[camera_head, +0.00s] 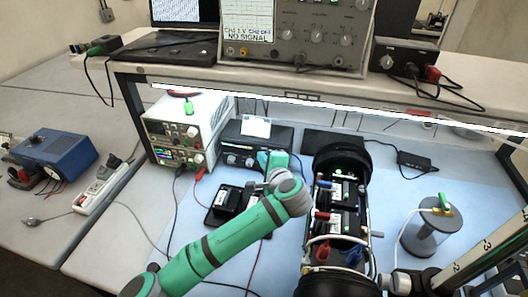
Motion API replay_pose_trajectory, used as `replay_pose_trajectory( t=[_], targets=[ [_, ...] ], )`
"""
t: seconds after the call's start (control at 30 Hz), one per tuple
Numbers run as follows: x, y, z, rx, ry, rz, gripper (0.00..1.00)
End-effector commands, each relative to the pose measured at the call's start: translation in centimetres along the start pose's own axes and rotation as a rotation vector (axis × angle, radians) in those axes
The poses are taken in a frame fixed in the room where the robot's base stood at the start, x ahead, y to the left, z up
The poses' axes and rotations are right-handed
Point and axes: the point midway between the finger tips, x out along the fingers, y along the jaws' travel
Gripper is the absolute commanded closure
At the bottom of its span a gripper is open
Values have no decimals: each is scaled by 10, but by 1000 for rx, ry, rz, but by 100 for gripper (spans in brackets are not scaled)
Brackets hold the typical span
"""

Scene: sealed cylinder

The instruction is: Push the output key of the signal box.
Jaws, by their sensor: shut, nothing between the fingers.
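My green arm reaches in from the bottom left. My gripper (270,168) is at its far end, just in front of the black box, partly hidden by my own wrist. Its fingers look shut and empty.
A black tray (226,204) lies behind my forearm. A grey spool-shaped stand (424,238) is farther right. The shelf (330,92) overhangs the instruments. Loose cables cross the blue mat (150,222).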

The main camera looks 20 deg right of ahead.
Motion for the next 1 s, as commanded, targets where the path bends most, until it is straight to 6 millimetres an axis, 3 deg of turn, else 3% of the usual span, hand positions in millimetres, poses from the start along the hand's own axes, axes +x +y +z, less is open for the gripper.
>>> replay_pose_trajectory(
  t=[0.67, 1.0],
  targets=[
    [4, -2, -2, 0, 0, 0, 100],
    [-6, 4, 4, 0, 0, 1, 100]
  ],
)
